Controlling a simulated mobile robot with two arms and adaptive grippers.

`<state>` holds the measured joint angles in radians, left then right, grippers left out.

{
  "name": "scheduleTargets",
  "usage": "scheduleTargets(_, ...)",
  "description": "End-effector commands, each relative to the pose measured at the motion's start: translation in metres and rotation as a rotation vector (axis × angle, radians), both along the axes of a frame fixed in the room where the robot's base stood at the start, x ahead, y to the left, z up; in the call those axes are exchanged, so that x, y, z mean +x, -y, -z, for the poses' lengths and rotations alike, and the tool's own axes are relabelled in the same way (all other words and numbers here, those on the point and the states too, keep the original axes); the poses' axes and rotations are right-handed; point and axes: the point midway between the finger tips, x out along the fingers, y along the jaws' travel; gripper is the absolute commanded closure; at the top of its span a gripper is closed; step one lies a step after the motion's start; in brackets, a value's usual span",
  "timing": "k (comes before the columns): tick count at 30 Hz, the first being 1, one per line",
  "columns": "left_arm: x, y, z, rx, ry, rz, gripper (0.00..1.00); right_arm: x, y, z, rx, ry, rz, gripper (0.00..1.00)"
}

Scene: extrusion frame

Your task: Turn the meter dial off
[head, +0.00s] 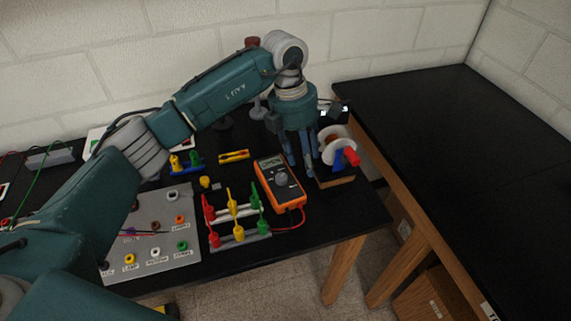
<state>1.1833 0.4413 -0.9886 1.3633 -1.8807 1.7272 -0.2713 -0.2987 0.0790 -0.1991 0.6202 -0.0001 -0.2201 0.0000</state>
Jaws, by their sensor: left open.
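The orange multimeter (279,185) lies on the black table. It has a grey display at its upper end and a round grey dial (281,179) in its middle. The dial's pointer setting is too small to read. My left gripper (301,172) points down just beyond and to the right of the meter's upper right side, between it and a wire spool. Its blue fingers are open, and I see nothing between them. It looks apart from the dial. My right gripper is not in view.
The spool (337,140) with red and blue parts stands close right of the gripper. A rack of red, yellow and green clips (235,217) is left of the meter. A grey socket panel (165,255) lies further left.

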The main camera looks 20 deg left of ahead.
Motion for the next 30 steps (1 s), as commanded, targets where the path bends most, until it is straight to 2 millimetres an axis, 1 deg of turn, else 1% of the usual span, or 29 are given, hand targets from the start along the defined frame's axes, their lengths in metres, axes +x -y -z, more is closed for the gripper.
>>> scheduleTargets(1,0.005,-0.024,-0.007,0.078,-0.002,-0.016,0.55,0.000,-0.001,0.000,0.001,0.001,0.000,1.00)
scheduleTargets(3,0.007,-0.047,-0.013,0.151,-0.008,-0.031,0.55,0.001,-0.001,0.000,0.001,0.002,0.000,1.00)
scheduleTargets(6,0.007,-0.061,-0.015,0.196,-0.017,-0.040,0.55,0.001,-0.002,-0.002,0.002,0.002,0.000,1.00)
scheduleTargets(8,0.006,-0.063,-0.012,0.202,-0.019,-0.042,0.55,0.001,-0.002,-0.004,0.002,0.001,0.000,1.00)
scheduleTargets(11,0.005,-0.062,0.001,0.200,-0.023,-0.041,0.55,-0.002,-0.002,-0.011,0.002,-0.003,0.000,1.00)
scheduleTargets(15,0.005,-0.062,0.027,0.198,-0.023,-0.042,0.55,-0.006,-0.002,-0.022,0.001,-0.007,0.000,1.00)
scheduleTargets(22,0.005,-0.060,0.068,0.197,-0.020,-0.040,0.55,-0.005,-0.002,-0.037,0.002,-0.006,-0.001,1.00)
scheduleTargets(27,0.006,-0.061,0.085,0.196,-0.018,-0.041,0.55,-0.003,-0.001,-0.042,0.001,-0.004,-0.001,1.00)
scheduleTargets(30,0.006,-0.061,0.090,0.195,-0.016,-0.041,0.55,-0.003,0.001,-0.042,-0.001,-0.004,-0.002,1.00)
